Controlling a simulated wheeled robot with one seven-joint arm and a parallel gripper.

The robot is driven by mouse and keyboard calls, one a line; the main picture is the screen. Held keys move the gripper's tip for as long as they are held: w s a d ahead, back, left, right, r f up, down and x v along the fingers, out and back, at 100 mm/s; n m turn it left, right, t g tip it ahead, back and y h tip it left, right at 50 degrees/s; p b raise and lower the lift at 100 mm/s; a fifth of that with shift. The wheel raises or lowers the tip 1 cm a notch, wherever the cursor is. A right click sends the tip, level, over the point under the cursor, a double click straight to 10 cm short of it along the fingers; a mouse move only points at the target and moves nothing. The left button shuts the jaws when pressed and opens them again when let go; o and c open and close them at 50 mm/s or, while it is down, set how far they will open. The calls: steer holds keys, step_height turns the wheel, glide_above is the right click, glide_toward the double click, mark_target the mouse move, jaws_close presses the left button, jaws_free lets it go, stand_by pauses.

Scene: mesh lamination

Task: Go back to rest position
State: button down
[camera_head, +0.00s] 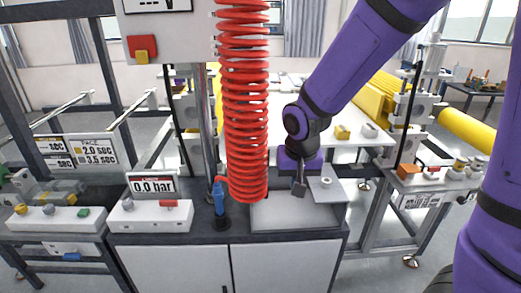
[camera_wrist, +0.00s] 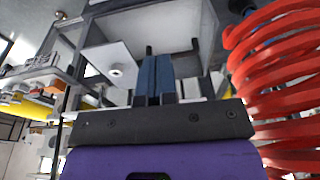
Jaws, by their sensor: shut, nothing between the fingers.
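My gripper (camera_head: 299,188) hangs at the end of my purple arm, over the grey open-topped box (camera_head: 290,219) on the workbench, to the right of the red coiled hose (camera_head: 246,110). In the wrist view, the blue fingers of my gripper (camera_wrist: 154,72) are together with nothing between them. The red hose also shows close on the right side of the wrist view (camera_wrist: 275,75). A flat plate with a round knob (camera_head: 326,182) sits at the right side of the box, beside my gripper. Whether my gripper touches the box cannot be told.
A pressure display reading 0.0 bar (camera_head: 152,185) stands on the bench at left, above a white control box (camera_head: 150,217). A blue-handled tool (camera_head: 219,197) stands upright left of the hose. A machine with yellow rollers (camera_head: 465,132) is at the right.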

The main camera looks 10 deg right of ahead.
steer(key=s+d+r+n+t, duration=0.1)
steer(key=s+d+r, duration=0.3)
steer(key=s+r, duration=0.5)
steer(key=s+d+r+n+t, duration=0.1)
steer(key=s+d+r+t, duration=0.1)
steer(key=s+d+r, duration=0.3)
steer(key=s+v, duration=0.1)
steer(key=v, duration=0.5)
steer(key=shift+d+f, duration=0.1)
steer(key=shift+f, duration=0.05)
